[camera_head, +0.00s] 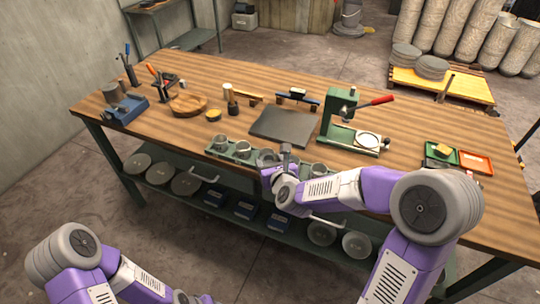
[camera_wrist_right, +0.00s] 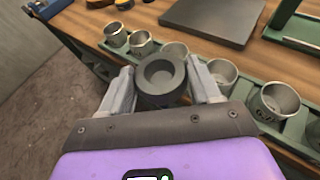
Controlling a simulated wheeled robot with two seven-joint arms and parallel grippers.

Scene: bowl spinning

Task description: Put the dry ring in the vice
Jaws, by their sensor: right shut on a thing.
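My right gripper (camera_head: 284,160) is over the near edge of the workbench, at the green rack (camera_head: 221,152). In the right wrist view its two fingers (camera_wrist_right: 160,88) are shut on a dark grey ring-shaped piece (camera_wrist_right: 150,92) with a round hollow in its top. Several light metal rings (camera_wrist_right: 274,101) stand in the rack around it; I cannot tell which are dry or wet. The blue vice (camera_head: 127,110) is at the bench's far left end, well away from the gripper. My left arm is low at the left, and its gripper is not visible.
A dark flat plate (camera_head: 283,127) lies behind the rack. A green press with a red lever (camera_head: 340,115) stands to the right. Red and green trays (camera_head: 475,162) are at the right end.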

